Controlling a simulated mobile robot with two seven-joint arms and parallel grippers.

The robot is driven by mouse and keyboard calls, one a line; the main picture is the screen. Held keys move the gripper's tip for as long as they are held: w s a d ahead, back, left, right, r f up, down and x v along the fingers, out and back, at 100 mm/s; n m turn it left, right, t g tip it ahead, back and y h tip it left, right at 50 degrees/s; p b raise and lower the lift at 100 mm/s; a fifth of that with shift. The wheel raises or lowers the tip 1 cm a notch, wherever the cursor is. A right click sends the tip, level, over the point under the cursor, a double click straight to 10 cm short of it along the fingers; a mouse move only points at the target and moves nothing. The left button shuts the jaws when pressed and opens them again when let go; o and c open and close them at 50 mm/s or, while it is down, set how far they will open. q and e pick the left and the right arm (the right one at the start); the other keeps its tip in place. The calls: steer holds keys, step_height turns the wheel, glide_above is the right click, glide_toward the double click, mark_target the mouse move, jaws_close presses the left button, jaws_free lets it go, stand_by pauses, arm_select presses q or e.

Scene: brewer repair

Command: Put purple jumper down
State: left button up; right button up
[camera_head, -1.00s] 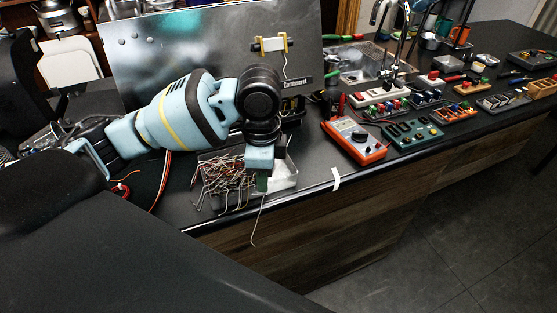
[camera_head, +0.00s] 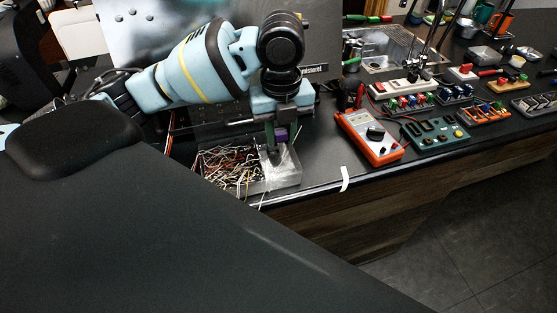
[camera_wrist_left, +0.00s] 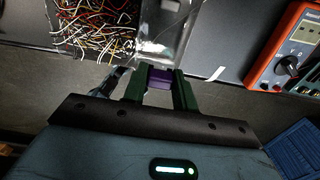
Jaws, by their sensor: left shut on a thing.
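My left gripper (camera_head: 275,143) hangs over the right part of the clear tray, near the counter's front edge. Its green fingers are shut on a small purple piece, the purple jumper (camera_head: 282,135). In the left wrist view the purple jumper (camera_wrist_left: 161,78) sits between the two green fingertips (camera_wrist_left: 161,84). Most of the jumper is hidden by the fingers, and I cannot tell whether it touches the tray. My right gripper is not in view.
The clear tray (camera_head: 288,178) holds many tangled jumper wires (camera_head: 232,168) on its left side; its right side looks mostly bare. An orange multimeter (camera_head: 368,137) and a green board (camera_head: 435,137) lie to the right. A white tape strip (camera_head: 345,179) marks the front edge. A metal panel stands behind.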

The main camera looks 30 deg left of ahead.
mark_target(280, 173)
arm_select(q)
steer(key=shift+f+b, duration=0.3)
steer(key=shift+f, duration=4.7)
steer(key=shift+f, duration=0.1)
steer(key=o, duration=0.7)
steer(key=shift+c, duration=0.2)
step_height(280, 173, up, 12)
steer(key=shift+r+p, duration=0.15)
steer(key=shift+p, duration=0.35)
